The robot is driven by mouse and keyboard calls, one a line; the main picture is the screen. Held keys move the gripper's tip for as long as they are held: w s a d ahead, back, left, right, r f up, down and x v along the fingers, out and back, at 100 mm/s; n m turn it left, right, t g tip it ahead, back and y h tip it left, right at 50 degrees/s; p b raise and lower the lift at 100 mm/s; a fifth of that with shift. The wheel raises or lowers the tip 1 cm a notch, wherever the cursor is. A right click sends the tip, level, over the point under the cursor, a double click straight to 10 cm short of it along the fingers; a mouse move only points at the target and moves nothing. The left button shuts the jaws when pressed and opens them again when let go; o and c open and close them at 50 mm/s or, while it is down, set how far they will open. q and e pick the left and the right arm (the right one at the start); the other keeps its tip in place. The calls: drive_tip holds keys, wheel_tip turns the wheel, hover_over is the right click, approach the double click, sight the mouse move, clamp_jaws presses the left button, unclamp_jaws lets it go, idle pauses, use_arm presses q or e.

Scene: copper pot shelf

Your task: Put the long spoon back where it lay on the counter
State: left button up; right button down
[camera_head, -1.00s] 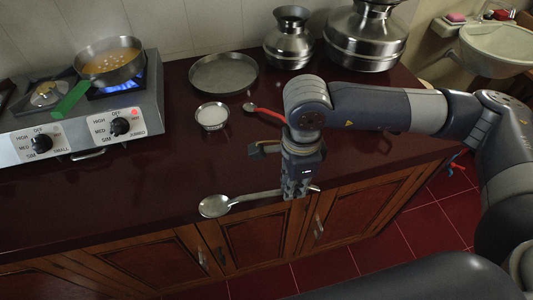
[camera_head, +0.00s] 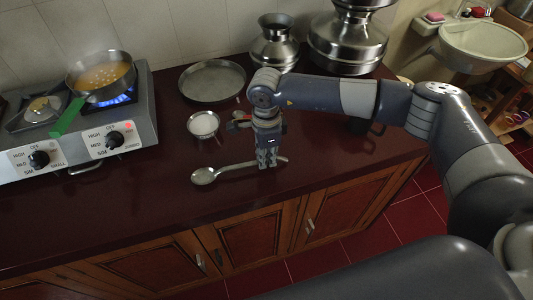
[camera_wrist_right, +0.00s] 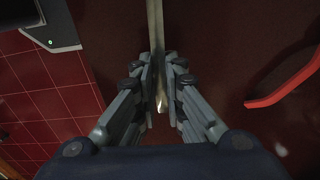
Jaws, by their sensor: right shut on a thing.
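The long metal spoon (camera_head: 229,171) lies level across my right gripper (camera_head: 267,165), its round bowl (camera_head: 203,176) to the left and the handle end poking out to the right. My right gripper is shut on its handle, pointing down over the front part of the dark red counter (camera_head: 120,200). In the right wrist view the handle (camera_wrist_right: 155,35) runs between the two fingers (camera_wrist_right: 162,85). The spoon is over the counter near its front edge; I cannot tell whether it touches the top. My left gripper is out of view.
A small bowl of white stuff (camera_head: 203,124) and a steel plate (camera_head: 212,81) stand behind the spoon. A red-handled utensil (camera_wrist_right: 290,85) lies close by. A stove (camera_head: 125,115) with a pan (camera_head: 101,76) over a blue flame is at left. Metal pots (camera_head: 274,45) stand at the back.

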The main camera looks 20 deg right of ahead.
drive_tip(key=shift+f, duration=0.2)
drive_tip(key=shift+f, duration=0.2)
drive_tip(key=c, duration=1.7)
unclamp_jaws()
